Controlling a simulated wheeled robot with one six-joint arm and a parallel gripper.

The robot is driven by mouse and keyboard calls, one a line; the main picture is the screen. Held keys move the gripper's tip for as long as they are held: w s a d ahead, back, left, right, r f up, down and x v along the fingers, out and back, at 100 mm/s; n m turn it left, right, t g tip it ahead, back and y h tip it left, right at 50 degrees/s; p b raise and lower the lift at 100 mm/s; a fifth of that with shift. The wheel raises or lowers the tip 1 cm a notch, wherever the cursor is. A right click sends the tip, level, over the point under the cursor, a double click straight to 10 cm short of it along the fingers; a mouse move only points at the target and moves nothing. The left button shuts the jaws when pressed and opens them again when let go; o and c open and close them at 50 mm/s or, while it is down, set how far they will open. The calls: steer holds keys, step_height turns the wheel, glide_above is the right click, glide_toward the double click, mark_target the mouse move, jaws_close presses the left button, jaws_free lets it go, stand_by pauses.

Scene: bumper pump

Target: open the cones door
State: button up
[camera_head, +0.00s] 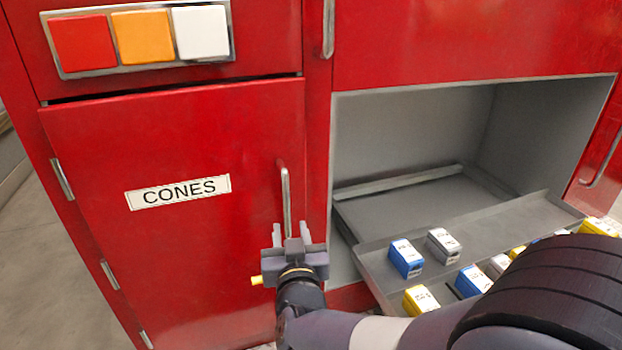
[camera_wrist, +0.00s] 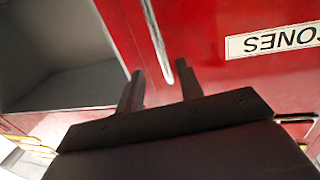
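The red cones door (camera_head: 150,260) has a white CONES label (camera_head: 178,192) and appears shut, with hinges down its left edge. Its vertical metal handle (camera_head: 286,190) is near the right edge. My gripper (camera_head: 291,236) is at the lower end of the handle, with its fingers pointing toward the door. In the wrist view, my gripper (camera_wrist: 160,88) has its two fingers apart, and the handle (camera_wrist: 158,40) runs down toward the gap between them. Neither finger visibly presses on the handle. The handle's lower end is partly hidden by my gripper in the head view.
Right of the door is an open grey compartment (camera_head: 410,130) with a pulled-out tray (camera_head: 375,262). The tray carries several small boxes, including a blue one (camera_head: 405,258) and a grey one (camera_head: 443,245). Red, orange and white panels (camera_head: 143,37) sit above the door.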

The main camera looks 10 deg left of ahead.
mark_target(286, 203)
steer(key=p+x, duration=0.1)
steer(key=x, duration=0.4)
steer(key=p+x, duration=0.2)
steer(key=x, duration=0.3)
steer(key=shift+w+a+r, duration=0.15)
steer(key=shift+w+r, duration=0.05)
steer(key=shift+w, duration=0.15)
steer(key=shift+c, duration=0.4)
jaws_close()
